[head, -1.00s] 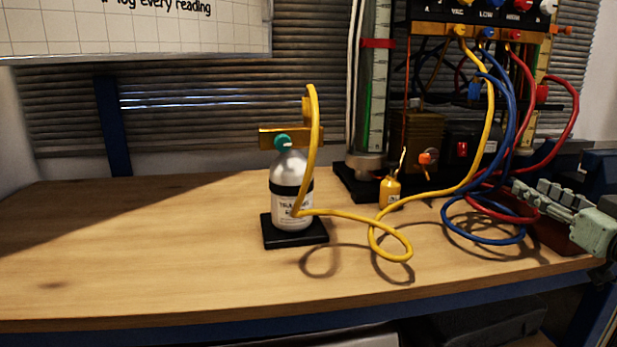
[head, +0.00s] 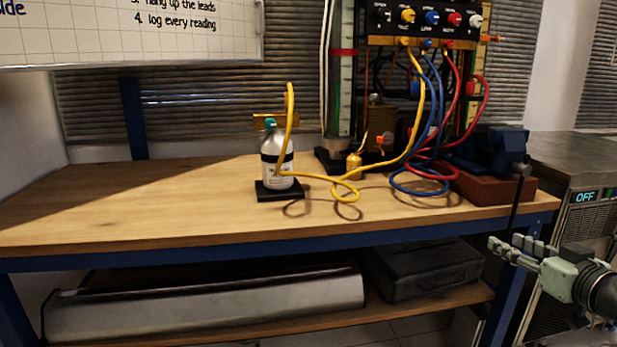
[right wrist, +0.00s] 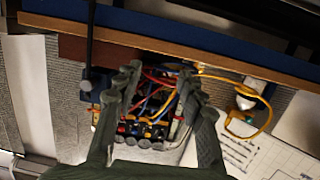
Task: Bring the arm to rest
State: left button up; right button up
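My right gripper (head: 515,249) is in front of the bench's right end, below the level of its top and clear of it. Its fingers also show in the right wrist view (right wrist: 158,88), spread apart with a gap between them and nothing held. The rig shows beyond that gap, farther off. My left gripper is in neither view.
The wooden bench (head: 130,205) carries a bottle (head: 276,170) on a black base with a yellow hose, a gauge rig (head: 395,85) with coloured hoses, and a blue vise (head: 497,150) on a red-brown block. A grey cabinet (head: 585,185) stands right. The bench's left side is clear.

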jog(key=s+a+f+g+p, duration=0.1)
jog(key=s+a+f+g, duration=0.1)
jog(key=f, duration=0.6)
jog(key=s+a+f+g+h, duration=0.1)
jog(key=s+a+f+g, duration=0.15)
jog(key=f, duration=0.45)
jog(key=s+a+f+g+p, duration=0.1)
jog(key=s+a+f+g, duration=0.15)
jog(key=f, duration=0.55)
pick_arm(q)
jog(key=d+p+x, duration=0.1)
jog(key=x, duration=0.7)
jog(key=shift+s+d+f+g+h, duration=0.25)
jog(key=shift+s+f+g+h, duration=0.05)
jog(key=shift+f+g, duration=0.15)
pick_arm(e)
jog(key=s+a+f+g, duration=0.3)
jog(key=s+a+f, duration=0.1)
jog(key=s+f, duration=0.3)
jog(key=s+a+f+n+g+h, duration=0.1)
jog(key=s+a+f+g, duration=0.2)
jog(key=s, duration=0.7)
notch_tip(320, 180, down, 5)
jog(key=shift+s+a+r, duration=0.15)
jog(key=shift+s+a, duration=0.15)
jog(key=shift+a, duration=0.8)
